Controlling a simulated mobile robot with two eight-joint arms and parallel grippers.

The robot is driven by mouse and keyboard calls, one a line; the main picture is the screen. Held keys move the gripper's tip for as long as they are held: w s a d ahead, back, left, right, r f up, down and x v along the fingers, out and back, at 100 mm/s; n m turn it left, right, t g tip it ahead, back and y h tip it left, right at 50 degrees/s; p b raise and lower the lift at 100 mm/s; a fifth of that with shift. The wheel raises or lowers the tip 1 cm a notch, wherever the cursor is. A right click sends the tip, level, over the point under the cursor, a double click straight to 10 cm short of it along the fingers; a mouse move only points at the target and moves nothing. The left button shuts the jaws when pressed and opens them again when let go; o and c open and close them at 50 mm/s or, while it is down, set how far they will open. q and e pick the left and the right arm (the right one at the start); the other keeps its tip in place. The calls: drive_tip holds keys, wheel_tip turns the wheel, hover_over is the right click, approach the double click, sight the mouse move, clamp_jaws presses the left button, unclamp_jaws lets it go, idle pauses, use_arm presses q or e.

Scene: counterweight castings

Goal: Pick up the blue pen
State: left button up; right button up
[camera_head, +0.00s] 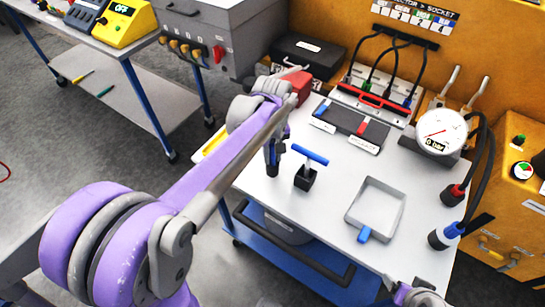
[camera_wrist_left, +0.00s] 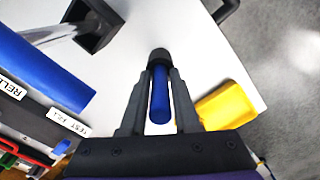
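The blue pen (camera_wrist_left: 160,95), with a black end, sits between the fingers of my left gripper (camera_wrist_left: 160,75) in the left wrist view. My right gripper is not seen; only a piece of my right arm shows at the bottom right.
A black block with a blue T-handle (camera_head: 310,155) stands just right of the gripper. A grey square frame (camera_head: 376,208), a gauge (camera_head: 440,132) and labelled holders are farther right.

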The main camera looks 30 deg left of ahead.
use_arm(q)
clamp_jaws()
drive_tip(key=shift+r, duration=0.1)
